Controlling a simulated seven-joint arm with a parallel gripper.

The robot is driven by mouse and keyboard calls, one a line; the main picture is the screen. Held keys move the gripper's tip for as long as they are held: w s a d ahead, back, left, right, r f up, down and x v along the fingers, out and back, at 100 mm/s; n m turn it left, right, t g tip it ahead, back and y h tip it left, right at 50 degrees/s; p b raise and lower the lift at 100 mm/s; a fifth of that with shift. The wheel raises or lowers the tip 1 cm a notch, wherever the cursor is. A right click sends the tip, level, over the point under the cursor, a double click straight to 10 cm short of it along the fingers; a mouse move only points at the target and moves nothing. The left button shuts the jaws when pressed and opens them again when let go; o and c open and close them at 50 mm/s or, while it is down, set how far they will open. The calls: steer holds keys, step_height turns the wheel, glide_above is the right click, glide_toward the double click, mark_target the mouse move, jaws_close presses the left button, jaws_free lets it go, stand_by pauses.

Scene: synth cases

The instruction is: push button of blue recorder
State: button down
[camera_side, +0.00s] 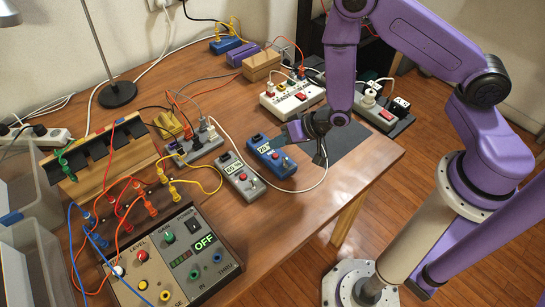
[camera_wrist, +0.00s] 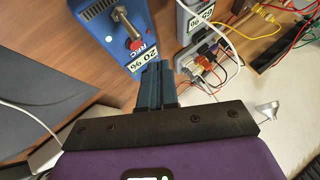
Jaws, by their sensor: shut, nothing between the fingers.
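The blue recorder (camera_side: 290,167) lies on the wooden table near the middle of the side view. In the wrist view the blue recorder (camera_wrist: 112,32) is at the upper left, with a metal lever, a red button (camera_wrist: 137,45) marked REC and a white number label. My gripper (camera_wrist: 157,66) is shut and empty. In the wrist view its dark fingertips overlap the recorder's label end, just below the red button; contact cannot be told. In the side view my gripper (camera_side: 297,131) is just right of and behind the recorder, its fingers partly unclear.
A grey recorder (camera_side: 243,178) lies close left of the blue one. A white cable curves around both. A dark mat (camera_side: 352,142) lies to the right. Power strips (camera_side: 292,99) stand behind, and a control panel (camera_side: 172,258) with many cables is at the front left.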

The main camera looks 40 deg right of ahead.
mark_target(279, 157)
steer(key=shift+r, duration=2.2)
steer(key=shift+s, duration=0.1)
steer(key=s+d+r+n+g+h, duration=0.25)
steer(key=s+r+n+g, duration=0.35)
steer(key=s+r+n, duration=0.8)
steer(key=s+d+r+g+h, duration=0.1)
steer(key=s+d+r, duration=0.4)
steer(key=s, duration=0.7)
steer(key=shift+d+r+h, duration=0.4)
steer(key=shift+d+h, duration=0.25)
steer(key=shift+h, duration=0.1)
